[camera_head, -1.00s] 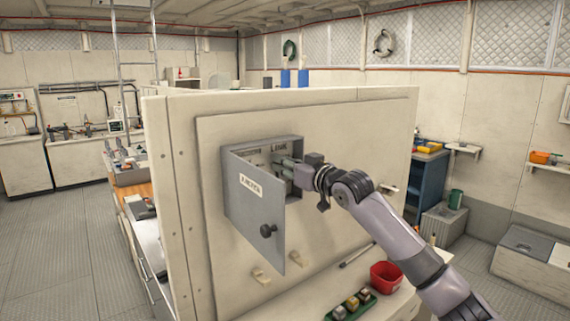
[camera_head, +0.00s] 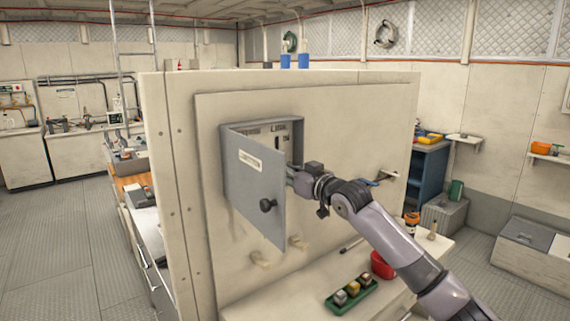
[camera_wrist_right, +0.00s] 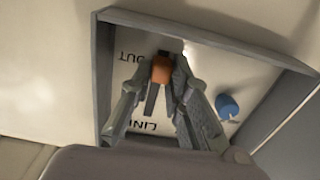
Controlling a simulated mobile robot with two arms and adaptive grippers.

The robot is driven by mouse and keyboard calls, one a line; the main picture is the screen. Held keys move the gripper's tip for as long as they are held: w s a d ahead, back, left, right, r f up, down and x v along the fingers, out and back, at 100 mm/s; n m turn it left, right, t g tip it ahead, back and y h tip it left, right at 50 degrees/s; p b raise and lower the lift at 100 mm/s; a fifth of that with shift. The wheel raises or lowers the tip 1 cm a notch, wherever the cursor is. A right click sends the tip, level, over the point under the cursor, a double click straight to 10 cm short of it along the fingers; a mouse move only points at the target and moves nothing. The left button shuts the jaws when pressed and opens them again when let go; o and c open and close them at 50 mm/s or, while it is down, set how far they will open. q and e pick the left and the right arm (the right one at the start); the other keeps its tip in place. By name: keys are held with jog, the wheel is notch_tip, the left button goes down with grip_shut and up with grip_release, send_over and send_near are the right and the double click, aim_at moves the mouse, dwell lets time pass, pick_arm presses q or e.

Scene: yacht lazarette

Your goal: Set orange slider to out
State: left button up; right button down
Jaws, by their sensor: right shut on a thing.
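The orange slider (camera_wrist_right: 162,70) sits between the fingertips of my right gripper (camera_wrist_right: 164,64) in the right wrist view. It is beside the OUT label (camera_wrist_right: 138,58), at the end of its slot away from the LINE label (camera_wrist_right: 141,127); both labels look upside down there. My right gripper also shows in the head view (camera_head: 293,178), reaching into the low part of the open grey cabinet (camera_head: 262,127). The fingers are shut on the slider and partly cover it. In the head view the slider is hidden by the door and gripper. My left gripper is not in view.
The cabinet door (camera_head: 256,210) stands open on the left, close to my gripper. A blue knob (camera_wrist_right: 228,106) is beside the slider. A green tray (camera_head: 352,296) with several small blocks and a red container (camera_head: 382,265) stand on the shelf below.

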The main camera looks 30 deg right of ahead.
jog(key=shift+f, duration=0.35)
jog(key=c, duration=1.9)
grip_release()
jog(key=o, duration=0.4)
jog(key=shift+r, duration=0.1)
jog(key=shift+s, duration=0.1)
jog(key=s, duration=0.8)
jog(key=s+d, duration=0.1)
jog(key=s, duration=0.2)
jog(key=shift+s, duration=0.4)
